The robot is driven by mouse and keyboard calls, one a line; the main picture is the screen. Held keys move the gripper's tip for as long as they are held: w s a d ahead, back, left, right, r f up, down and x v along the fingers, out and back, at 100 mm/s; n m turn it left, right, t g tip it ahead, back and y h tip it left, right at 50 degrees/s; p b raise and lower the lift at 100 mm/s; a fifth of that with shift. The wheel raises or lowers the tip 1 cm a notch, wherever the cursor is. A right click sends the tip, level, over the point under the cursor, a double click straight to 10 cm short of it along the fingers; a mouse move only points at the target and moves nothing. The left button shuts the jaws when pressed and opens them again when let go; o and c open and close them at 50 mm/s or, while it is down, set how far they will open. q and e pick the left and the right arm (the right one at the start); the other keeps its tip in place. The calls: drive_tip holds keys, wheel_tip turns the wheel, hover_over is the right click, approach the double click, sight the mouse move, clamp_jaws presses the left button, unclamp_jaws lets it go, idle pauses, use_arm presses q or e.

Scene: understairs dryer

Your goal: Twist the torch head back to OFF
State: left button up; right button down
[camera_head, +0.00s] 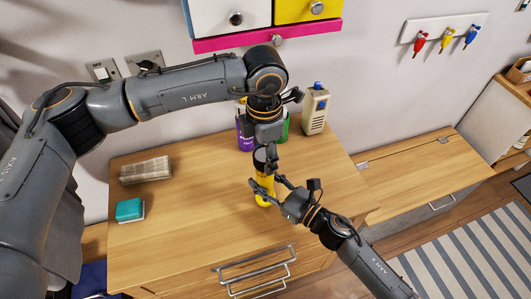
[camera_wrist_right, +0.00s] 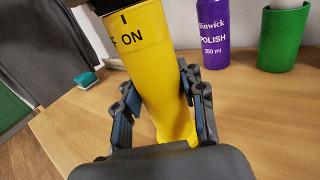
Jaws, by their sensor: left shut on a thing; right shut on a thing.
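The torch stands upright on the wooden worktop, its yellow body (camera_head: 263,188) below a dark head (camera_head: 262,158). My left gripper (camera_head: 265,157) comes down from above and is shut on the torch head. My right gripper (camera_head: 263,182) is shut around the yellow body from the front right. In the right wrist view the yellow body (camera_wrist_right: 158,70) stands between the fingers of my right gripper (camera_wrist_right: 163,105). It shows the word ON with a short dark tick above it, and part of another marking to the left. The head is mostly cut off there.
A purple polish bottle (camera_head: 244,135), a green cup (camera_wrist_right: 283,38) and a beige box with a blue knob (camera_head: 315,110) stand behind. A teal sponge (camera_head: 130,210) and a cream bundle (camera_head: 146,170) lie to the left. The front worktop (camera_head: 185,245) is clear.

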sight(263, 152)
use_arm(q)
drive_tip(key=shift+w+a+f+m, duration=0.15)
drive_tip(key=shift+a+m, duration=0.1)
drive_tip(key=shift+m, duration=0.6)
drive_tip(key=shift+a+f+m, duration=0.1)
drive_tip(key=shift+a+m, duration=0.1)
drive_tip(key=shift+m, duration=0.65)
use_arm(e)
drive_tip(key=shift+w, duration=0.1)
use_arm(q)
drive_tip(key=o, duration=0.9)
drive_tip(key=shift+o, duration=1.4)
drive_tip(key=shift+d, duration=0.15)
drive_tip(key=shift+r, duration=0.1)
drive_tip(key=shift+d+r, duration=0.1)
drive_tip(key=shift+r, duration=0.35)
wheel_tip(263, 152, up, 11)
use_arm(e)
drive_tip(key=shift+f, duration=0.1)
